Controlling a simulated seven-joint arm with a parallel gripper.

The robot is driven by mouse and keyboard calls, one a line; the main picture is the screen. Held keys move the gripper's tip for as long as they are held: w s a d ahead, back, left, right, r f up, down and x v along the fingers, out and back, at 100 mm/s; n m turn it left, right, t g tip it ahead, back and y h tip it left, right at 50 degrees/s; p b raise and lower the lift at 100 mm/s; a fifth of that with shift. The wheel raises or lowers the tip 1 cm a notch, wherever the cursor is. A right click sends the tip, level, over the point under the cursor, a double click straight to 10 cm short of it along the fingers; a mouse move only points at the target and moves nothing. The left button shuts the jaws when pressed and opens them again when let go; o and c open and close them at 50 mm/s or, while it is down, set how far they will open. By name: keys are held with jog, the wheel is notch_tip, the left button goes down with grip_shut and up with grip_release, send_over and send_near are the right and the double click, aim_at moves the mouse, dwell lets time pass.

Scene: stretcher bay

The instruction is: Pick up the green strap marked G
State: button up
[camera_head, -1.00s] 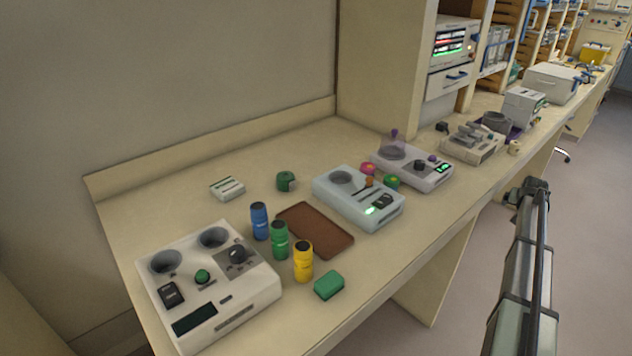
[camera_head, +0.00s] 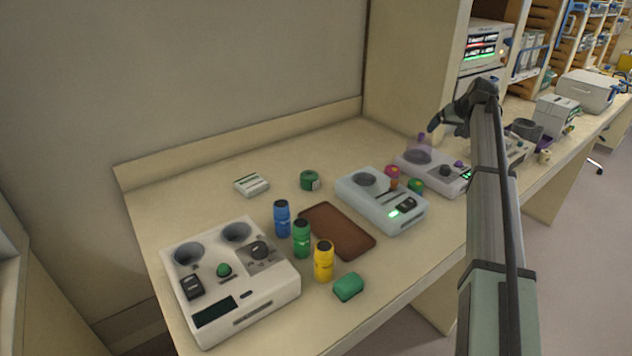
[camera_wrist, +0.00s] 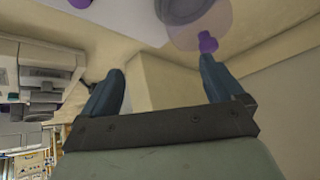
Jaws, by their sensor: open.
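A rolled green band (camera_head: 310,180), which looks like the green strap, sits on the bench behind the brown mat. It has a pale patch on its side, but I cannot read a letter. My gripper (camera_head: 446,118) is raised above the right part of the bench, well to the right of the roll. In the wrist view my gripper (camera_wrist: 162,70) is open with nothing between its fingers. The green roll does not show in the wrist view.
The brown mat (camera_head: 322,247) lies mid-bench. Blue (camera_head: 282,219), green (camera_head: 301,240) and yellow (camera_head: 323,263) bottles stand left of it. A green block (camera_head: 348,287) lies in front. Devices stand left (camera_head: 232,290) and right (camera_head: 400,221). A small white box (camera_head: 251,185) is beside the roll.

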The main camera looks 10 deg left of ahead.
jog(key=s+a+r+n+g+y, duration=0.1)
jog(key=s+a+r+n+y, duration=0.15)
jog(key=a, duration=0.95)
jog(key=n+g, duration=0.5)
jog(key=n, duration=0.7)
send_over(311, 175)
jog(key=d, duration=0.5)
notch_tip(311, 175, down, 4)
jog(key=shift+h, duration=0.35)
jog(key=x, duration=0.8)
jog(key=shift+s+f, duration=0.15)
jog(key=shift+s, duration=0.15)
jog(key=shift+a+x, duration=0.1)
jog(key=shift+x, duration=1.3)
jog(key=shift+a+x, duration=0.15)
jog(key=shift+x, duration=1.25)
jog(key=shift+w, duration=0.1)
jog(key=c, duration=1.1)
